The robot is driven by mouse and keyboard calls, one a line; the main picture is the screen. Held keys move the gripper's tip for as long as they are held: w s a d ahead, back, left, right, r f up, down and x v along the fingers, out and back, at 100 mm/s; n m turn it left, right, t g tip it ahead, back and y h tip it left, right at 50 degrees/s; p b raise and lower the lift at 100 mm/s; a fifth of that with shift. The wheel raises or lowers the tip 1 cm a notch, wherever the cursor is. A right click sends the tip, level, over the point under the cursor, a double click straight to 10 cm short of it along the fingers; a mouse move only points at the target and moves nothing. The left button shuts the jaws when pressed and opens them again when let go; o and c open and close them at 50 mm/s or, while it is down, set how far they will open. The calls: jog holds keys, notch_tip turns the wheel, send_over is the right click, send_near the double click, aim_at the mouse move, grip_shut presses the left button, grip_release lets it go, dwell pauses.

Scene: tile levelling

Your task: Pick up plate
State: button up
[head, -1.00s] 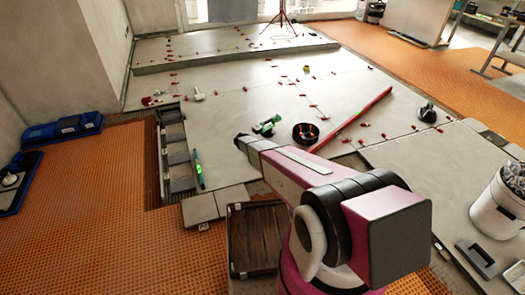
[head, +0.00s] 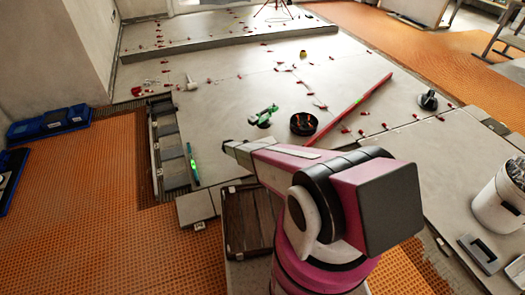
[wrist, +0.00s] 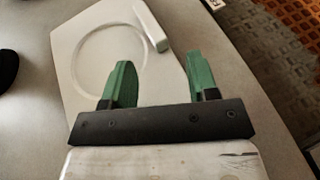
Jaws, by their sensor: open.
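In the wrist view, a pale flat plate (wrist: 108,48) lies under my gripper, with a raised or engraved ring on its face and a short white bar at its upper edge. I cannot tell for certain that this is the task's plate. My gripper (wrist: 160,75) is open, its two green fingers apart above the plate with nothing held between them. The gap between fingers and plate cannot be judged. In the head view my pink arm reaches forward and left, and my fingers cannot be made out there.
A black round bowl (head: 304,123), a green tool (head: 263,115) and a long red bar (head: 352,110) lie on the tiled floor. A white bucket (head: 501,200) stands at right. A dark wooden crate (head: 247,222) is beside my arm. Red clips dot the tile joints.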

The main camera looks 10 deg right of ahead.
jog(key=shift+x, duration=2.75)
jog(key=shift+w, duration=0.1)
jog(key=shift+c, duration=0.3)
grip_shut()
